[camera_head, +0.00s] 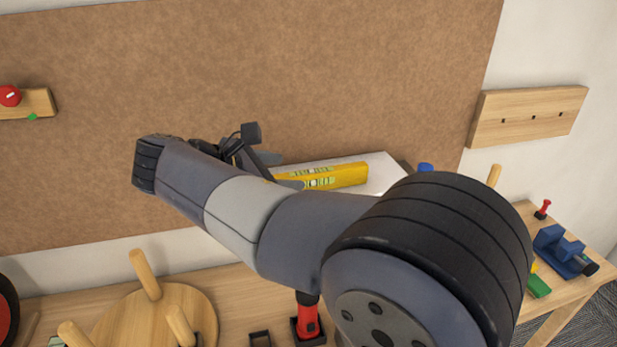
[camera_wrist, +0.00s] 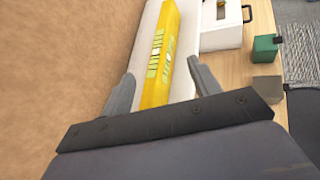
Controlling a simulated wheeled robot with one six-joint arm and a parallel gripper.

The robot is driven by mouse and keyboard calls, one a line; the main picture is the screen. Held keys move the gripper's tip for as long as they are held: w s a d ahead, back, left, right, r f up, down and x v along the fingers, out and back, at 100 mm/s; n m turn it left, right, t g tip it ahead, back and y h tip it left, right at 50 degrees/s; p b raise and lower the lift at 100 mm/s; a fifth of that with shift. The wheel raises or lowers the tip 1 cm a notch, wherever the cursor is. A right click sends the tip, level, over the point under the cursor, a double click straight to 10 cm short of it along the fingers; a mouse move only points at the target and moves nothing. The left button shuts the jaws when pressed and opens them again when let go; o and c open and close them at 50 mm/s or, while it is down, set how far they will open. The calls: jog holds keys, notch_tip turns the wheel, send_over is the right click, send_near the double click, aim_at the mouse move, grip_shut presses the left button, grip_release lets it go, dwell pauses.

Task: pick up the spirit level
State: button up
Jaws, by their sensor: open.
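The yellow spirit level (camera_head: 338,177) lies on a white surface (camera_head: 385,171) against the brown board, partly hidden by my arm in the head view. In the wrist view the level (camera_wrist: 165,50) runs lengthwise away from me, with green and white markings on its side. My gripper (camera_wrist: 162,82) is open, with one finger on each side of the level's near end. The near end is hidden behind the gripper's dark crossbar. I cannot tell whether either finger touches it. In the head view my gripper (camera_head: 275,170) is mostly hidden by my own arm.
The brown board (camera_head: 270,70) stands close behind the white surface. A wooden bench (camera_head: 245,290) below holds a round wooden piece with pegs (camera_head: 160,315), a red tool (camera_head: 307,318) and a blue object (camera_head: 560,250). A white box (camera_wrist: 222,30) and a green block (camera_wrist: 265,48) are to the right.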

aim_at(308, 174)
jog(key=p+x, duration=0.1)
jog(key=x, duration=0.6)
jog(key=shift+w+f, duration=0.3)
jog(key=shift+w, duration=0.1)
jog(key=c, duration=1.2)
jog(key=shift+o, duration=0.2)
